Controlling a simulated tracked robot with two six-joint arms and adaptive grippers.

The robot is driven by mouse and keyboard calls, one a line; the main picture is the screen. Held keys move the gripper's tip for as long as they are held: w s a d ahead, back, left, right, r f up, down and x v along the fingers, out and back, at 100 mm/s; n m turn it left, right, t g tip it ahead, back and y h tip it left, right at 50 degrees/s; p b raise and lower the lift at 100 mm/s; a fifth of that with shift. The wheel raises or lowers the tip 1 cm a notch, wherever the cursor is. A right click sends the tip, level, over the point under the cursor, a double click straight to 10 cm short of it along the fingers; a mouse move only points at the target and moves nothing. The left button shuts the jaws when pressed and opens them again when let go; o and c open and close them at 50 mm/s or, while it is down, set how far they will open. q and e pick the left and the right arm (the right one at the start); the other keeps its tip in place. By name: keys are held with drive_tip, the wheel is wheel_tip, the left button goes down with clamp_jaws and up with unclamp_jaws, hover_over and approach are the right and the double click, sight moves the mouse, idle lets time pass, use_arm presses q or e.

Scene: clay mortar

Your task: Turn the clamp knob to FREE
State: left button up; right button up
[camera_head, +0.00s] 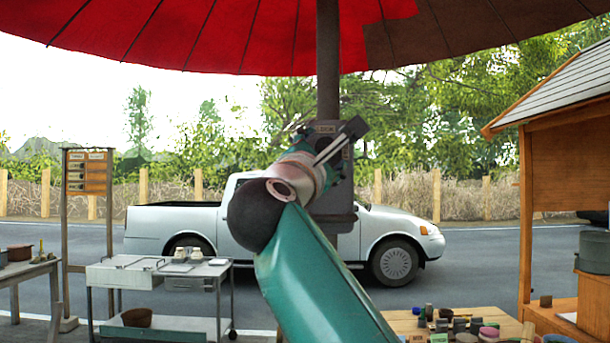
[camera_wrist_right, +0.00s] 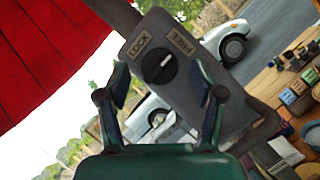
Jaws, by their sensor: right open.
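The clamp (camera_wrist_right: 215,105) is a dark grey box on the umbrella pole, with a LOCK label (camera_wrist_right: 139,47) and a FREE label (camera_wrist_right: 183,40). Its round black knob (camera_wrist_right: 159,70) carries a white mark that slants up and right, toward the FREE label. In the head view the clamp (camera_head: 338,222) is partly hidden behind my right arm, and the knob cannot be seen. My right gripper (camera_wrist_right: 160,82) is open and empty, its fingers on either side of the knob in the wrist view, with no visible contact. It also shows in the head view (camera_head: 338,143). My left gripper is out of view.
The dark pole (camera_head: 328,60) rises to a red umbrella (camera_head: 200,40) overhead. A table (camera_head: 400,322) with several small pots is at lower right, beside a wooden stall (camera_head: 565,170). A metal cart (camera_head: 150,275) stands at left. A white pickup (camera_head: 190,220) is behind.

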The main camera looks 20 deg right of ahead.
drive_tip(key=v, duration=1.1)
drive_tip(key=shift+s+f, duration=0.15)
drive_tip(key=shift+s, duration=0.05)
